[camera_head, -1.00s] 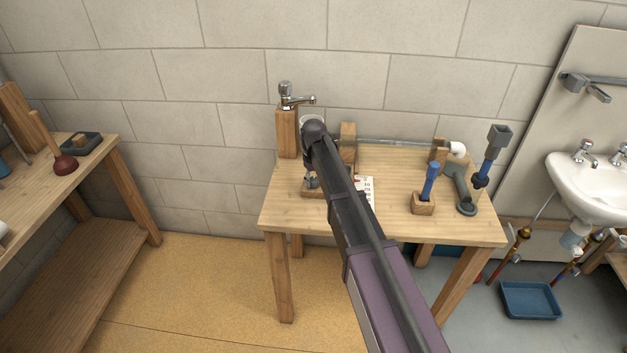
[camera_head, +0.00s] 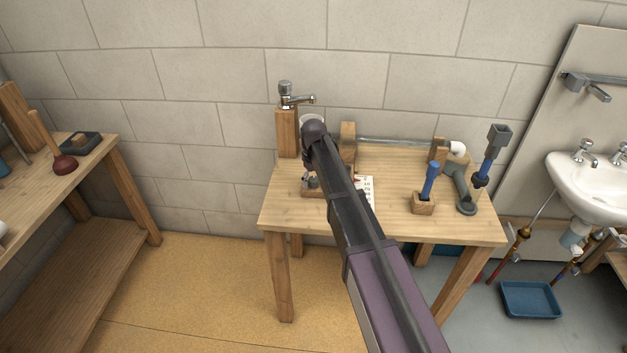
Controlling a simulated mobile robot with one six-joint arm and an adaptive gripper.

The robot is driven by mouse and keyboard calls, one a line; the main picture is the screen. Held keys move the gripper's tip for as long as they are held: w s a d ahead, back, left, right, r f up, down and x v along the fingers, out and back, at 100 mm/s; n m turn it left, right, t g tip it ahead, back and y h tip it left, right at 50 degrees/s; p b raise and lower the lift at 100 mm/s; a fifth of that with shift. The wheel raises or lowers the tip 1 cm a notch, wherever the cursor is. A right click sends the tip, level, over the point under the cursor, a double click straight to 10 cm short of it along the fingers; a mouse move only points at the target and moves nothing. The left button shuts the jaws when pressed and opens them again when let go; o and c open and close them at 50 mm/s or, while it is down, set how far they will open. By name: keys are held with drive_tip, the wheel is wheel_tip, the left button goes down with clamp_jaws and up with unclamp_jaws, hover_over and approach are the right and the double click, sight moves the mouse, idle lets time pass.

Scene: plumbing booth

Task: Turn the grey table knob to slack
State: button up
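The wooden table (camera_head: 390,215) stands in the middle against the wall. My arm reaches over it from the lower right. My gripper (camera_head: 311,182) points down at the left part of the table, over a small wooden block (camera_head: 312,194). Only a small part of the gripper shows beside my arm, too little to tell whether its fingers are open or shut. I cannot make out the grey knob; my arm and gripper cover much of that area. A white card with printed numbers (camera_head: 367,189) lies just right of the arm.
A tap (camera_head: 290,95) on a wooden post stands behind the gripper. A clear pipe (camera_head: 395,142) runs along the table's back. A blue-handled tool in a block (camera_head: 429,186) and a grey pipe trap (camera_head: 463,190) stand right. A sink (camera_head: 590,185) is far right.

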sight(314, 178)
drive_tip(key=shift+w+m, duration=0.1)
drive_tip(key=shift+m, duration=0.4)
drive_tip(key=m, duration=0.7)
drive_tip(key=shift+m, duration=0.4)
drive_tip(key=m, duration=0.9)
wheel_tip(314, 178, up, 14)
drive_tip(key=p, duration=1.5)
drive_tip(key=s+d+f+n+b, duration=0.2)
drive_tip(key=s+d+n, duration=0.5)
drive_tip(key=s+d, duration=1.3)
drive_tip(key=shift+s+d+n+b, duration=0.3)
drive_tip(key=shift+s+b, duration=0.2)
drive_tip(key=shift+s, duration=0.3)
